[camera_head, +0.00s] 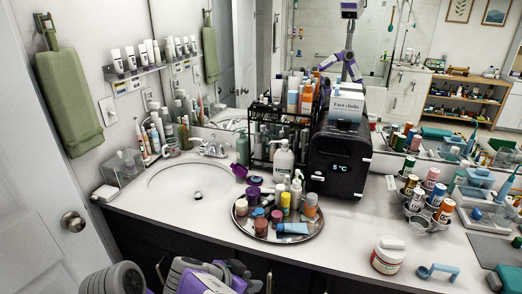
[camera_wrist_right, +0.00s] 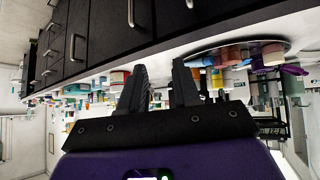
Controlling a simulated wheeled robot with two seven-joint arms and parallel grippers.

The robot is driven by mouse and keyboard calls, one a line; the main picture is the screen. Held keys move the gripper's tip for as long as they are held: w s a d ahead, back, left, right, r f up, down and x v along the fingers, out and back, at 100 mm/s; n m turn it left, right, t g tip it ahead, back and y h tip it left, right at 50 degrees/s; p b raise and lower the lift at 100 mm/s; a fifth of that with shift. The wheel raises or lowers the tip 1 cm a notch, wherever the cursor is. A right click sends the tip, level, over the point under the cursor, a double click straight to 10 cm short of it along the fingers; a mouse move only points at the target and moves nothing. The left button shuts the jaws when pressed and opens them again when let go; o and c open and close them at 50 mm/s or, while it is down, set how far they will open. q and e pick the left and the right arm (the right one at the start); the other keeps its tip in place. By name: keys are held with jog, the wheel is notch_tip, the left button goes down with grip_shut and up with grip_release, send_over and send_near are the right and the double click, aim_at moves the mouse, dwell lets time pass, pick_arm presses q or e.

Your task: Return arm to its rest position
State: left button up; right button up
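My right gripper (camera_head: 255,276) is low at the bottom of the head view, in front of the vanity's front edge and below the round tray (camera_head: 240,222). In the right wrist view, which is upside down, its two black fingers (camera_wrist_right: 159,78) stand apart with nothing held between them. The dark drawer fronts (camera_wrist_right: 105,28) and the tray's edge (camera_wrist_right: 225,47) show beyond the fingers. My left gripper is not visible in either view.
The tray holds several bottles and jars near the counter edge. A black mini fridge (camera_head: 337,160) stands behind it. A white tub (camera_head: 388,255) and a blue handled item (camera_head: 438,271) sit at the right. The sink (camera_head: 188,188) is left. White counter (camera_head: 335,235) between tray and tub is clear.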

jog(key=d+f+n+g+y, duration=0.2)
jog(key=d+f+g, duration=0.1)
jog(key=f, duration=0.7)
jog(key=d+f+n+g+y, duration=0.15)
jog(key=d+f, duration=0.25)
jog(key=f, duration=0.6)
jog(key=s+d+f+n+y, duration=0.1)
jog(key=s+d+f+y, duration=0.2)
jog(key=s+f, duration=0.3)
jog(key=s+d+f+n+y, duration=0.1)
jog(key=s+d+f+y, duration=0.2)
jog(key=s+f, duration=0.4)
jog(key=shift+s+f+y, duration=0.15)
jog(key=shift+f+y, duration=0.4)
jog(key=shift+f, duration=0.3)
jog(key=shift+g, duration=0.25)
